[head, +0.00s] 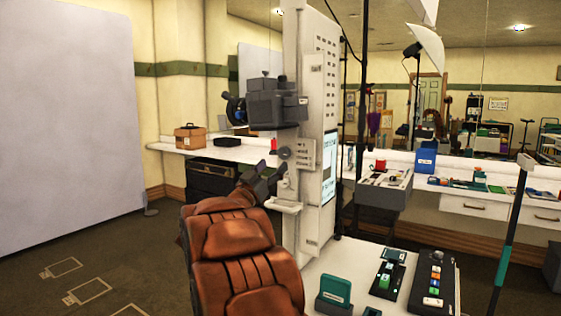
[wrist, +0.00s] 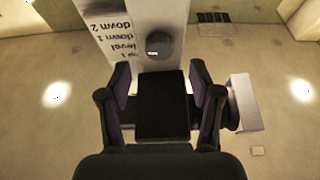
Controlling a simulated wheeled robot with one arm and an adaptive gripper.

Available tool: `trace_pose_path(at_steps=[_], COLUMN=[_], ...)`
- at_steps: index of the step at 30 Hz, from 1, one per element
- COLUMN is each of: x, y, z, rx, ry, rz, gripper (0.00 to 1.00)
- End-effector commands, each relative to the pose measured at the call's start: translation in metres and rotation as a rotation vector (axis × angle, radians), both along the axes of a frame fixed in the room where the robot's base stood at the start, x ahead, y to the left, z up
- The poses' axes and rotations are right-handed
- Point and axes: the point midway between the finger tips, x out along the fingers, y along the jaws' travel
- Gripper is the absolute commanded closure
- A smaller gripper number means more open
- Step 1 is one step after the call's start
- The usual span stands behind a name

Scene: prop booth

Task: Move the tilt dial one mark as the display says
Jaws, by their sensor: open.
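The tilt dial (wrist: 159,44) is a dark round knob with a small pale mark, on a white plate (wrist: 108,25). In the head view the dial (head: 285,153) is on the side of a tall white column (head: 312,110). My gripper (wrist: 160,76) is open, its fingers apart and the dial just beyond their tips, not between them. In the head view my gripper (head: 262,172) is just below left of the dial. The display (head: 329,166) is lit pale blue, its text too small to read.
A dark camera-like unit (head: 272,103) juts from the column above the dial, and a white handle (head: 284,206) sticks out below. A white table (head: 345,262) with button boxes stands at the lower right. Open floor (head: 110,250) lies at the left.

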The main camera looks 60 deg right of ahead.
Motion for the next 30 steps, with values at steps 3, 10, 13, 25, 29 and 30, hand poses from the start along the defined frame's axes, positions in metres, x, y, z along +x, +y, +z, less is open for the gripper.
trace_pose_path(at_steps=[3, 10, 13, 25, 29, 30], x=[-0.001, 0.001, 0.001, 0.001, 0.002, 0.002], y=[-0.018, -0.042, -0.047, -0.051, -0.051, -0.05], z=[0.008, 0.016, 0.02, 0.021, 0.021, 0.021], rx=[-0.004, 0.0, -0.002, -0.001, -0.001, -0.001], ry=[-0.002, -0.001, -0.003, -0.002, -0.001, -0.001], rz=[-0.006, -0.004, -0.004, -0.001, -0.002, -0.002], gripper=[0.36, 0.36, 0.36, 0.38, 0.52, 0.56])
